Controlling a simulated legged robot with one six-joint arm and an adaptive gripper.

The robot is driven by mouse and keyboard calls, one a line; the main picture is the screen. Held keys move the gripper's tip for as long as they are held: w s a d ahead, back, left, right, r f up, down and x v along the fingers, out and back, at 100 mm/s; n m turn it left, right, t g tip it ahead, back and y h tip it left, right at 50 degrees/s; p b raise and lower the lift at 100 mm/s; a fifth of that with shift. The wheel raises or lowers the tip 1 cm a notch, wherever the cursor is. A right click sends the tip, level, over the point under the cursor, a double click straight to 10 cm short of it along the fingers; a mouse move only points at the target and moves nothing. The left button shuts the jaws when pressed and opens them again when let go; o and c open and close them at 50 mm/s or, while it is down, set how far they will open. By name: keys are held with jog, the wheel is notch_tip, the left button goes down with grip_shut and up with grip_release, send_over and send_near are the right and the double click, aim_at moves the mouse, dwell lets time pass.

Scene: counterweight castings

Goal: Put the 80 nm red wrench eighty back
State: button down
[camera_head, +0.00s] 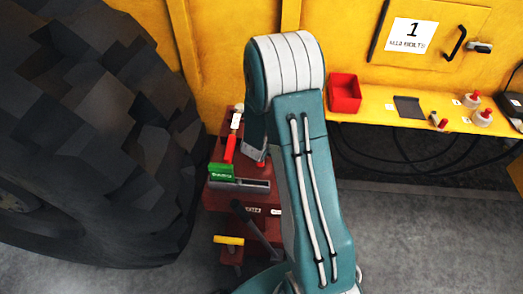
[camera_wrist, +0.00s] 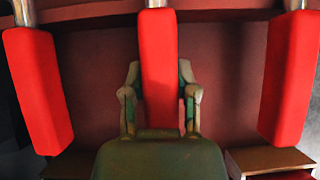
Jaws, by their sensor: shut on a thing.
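In the wrist view, three red handles with silver shafts hang side by side below a dark red bar. The middle red wrench handle (camera_wrist: 159,50) is between the two fingers of my gripper (camera_wrist: 160,105), which is shut on it. The left red handle (camera_wrist: 40,90) and the right red handle (camera_wrist: 291,80) hang apart from the fingers. No torque marking is readable on any of them, so I cannot tell which is the 80.
A dark red tool cart (camera_head: 222,197) stands beside a big tyre (camera_head: 90,130). On it are a green box (camera_head: 221,172) and a red-handled tool (camera_head: 230,148). A yellow shelf (camera_head: 375,114) at right holds a red bin (camera_head: 344,93) and small parts.

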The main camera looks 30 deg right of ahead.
dwell(0.6)
jog(key=shift+c, duration=1.5)
grip_release()
jog(key=shift+f, duration=0.1)
jog(key=w+d+r+v, duration=0.1)
jog(key=v, duration=0.7)
jog(key=w+d+r+v, duration=0.1)
jog(key=v, duration=0.8)
jog(key=shift+w+r, duration=0.2)
jog(key=shift+r, duration=0.25)
jog(key=shift+a, duration=0.1)
